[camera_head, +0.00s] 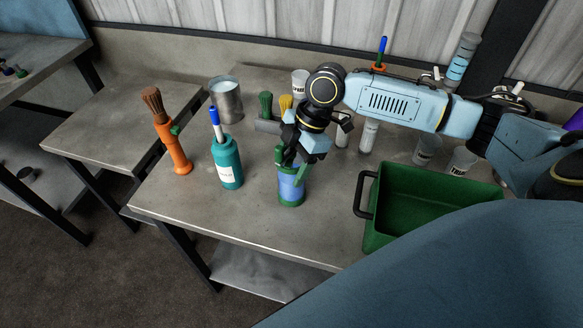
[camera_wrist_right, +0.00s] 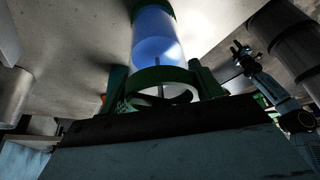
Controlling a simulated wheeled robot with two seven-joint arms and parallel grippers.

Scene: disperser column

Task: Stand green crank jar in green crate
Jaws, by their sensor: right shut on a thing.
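The green crank jar (camera_head: 289,187) has a blue see-through body with green ends. It is upright over the front middle of the table; I cannot tell whether its base touches the tabletop. My right gripper (camera_head: 291,161) reaches down from above and is shut on its top. In the right wrist view the jar (camera_wrist_right: 157,38) extends away from the green fingers (camera_wrist_right: 160,88). The green crate (camera_head: 395,228) is open, empty where I can see, and stands right of the jar. My blue shoulder hides its near right part. My left gripper (camera_wrist_right: 240,52) shows small and dark in the wrist view.
A teal bottle (camera_head: 227,163) and an orange-handled brush (camera_head: 172,145) stand left of the jar. A metal can (camera_head: 226,101) is behind them. White cups (camera_head: 462,161) and a clear tube (camera_head: 368,136) stand behind the crate. Bare tabletop lies between jar and crate.

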